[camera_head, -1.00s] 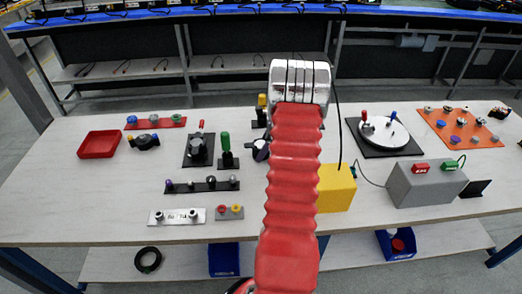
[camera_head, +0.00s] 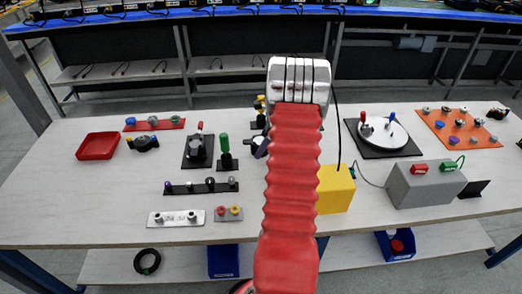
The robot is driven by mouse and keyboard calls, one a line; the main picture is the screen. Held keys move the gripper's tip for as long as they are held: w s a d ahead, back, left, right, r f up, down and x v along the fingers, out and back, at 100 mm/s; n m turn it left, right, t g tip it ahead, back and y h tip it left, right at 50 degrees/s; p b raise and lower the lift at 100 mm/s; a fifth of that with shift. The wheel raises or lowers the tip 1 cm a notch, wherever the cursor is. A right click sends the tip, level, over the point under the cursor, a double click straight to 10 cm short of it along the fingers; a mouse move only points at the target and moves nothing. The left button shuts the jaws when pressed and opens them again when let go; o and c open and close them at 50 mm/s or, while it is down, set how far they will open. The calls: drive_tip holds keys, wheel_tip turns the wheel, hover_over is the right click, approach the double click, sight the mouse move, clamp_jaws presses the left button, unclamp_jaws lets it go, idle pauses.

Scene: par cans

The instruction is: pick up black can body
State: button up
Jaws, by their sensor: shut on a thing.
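I cannot pick out the black can body with certainty. My red ribbed arm with its silver joint rises through the middle of the view, and my gripper's fingers are hidden behind it. A small dark-and-white thing (camera_head: 261,147) shows partly past the arm's left edge. I cannot tell what it is or whether it touches my gripper. A black rounded piece with a yellow mark (camera_head: 145,143) lies on the table at the left. A dark round device with a red-tipped lever (camera_head: 198,148) stands on a black plate, left of my arm.
The pale table (camera_head: 110,190) also holds a red tray (camera_head: 97,146), a green-handled stand (camera_head: 225,155), a yellow box (camera_head: 336,189), a grey box (camera_head: 425,184), a white turntable (camera_head: 385,134) and an orange board (camera_head: 460,128). The front left of the table is clear.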

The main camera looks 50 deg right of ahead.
sight(256, 140)
wheel_tip(256, 140, up, 8)
drive_tip(key=shift+f, duration=0.2)
idle(0.7)
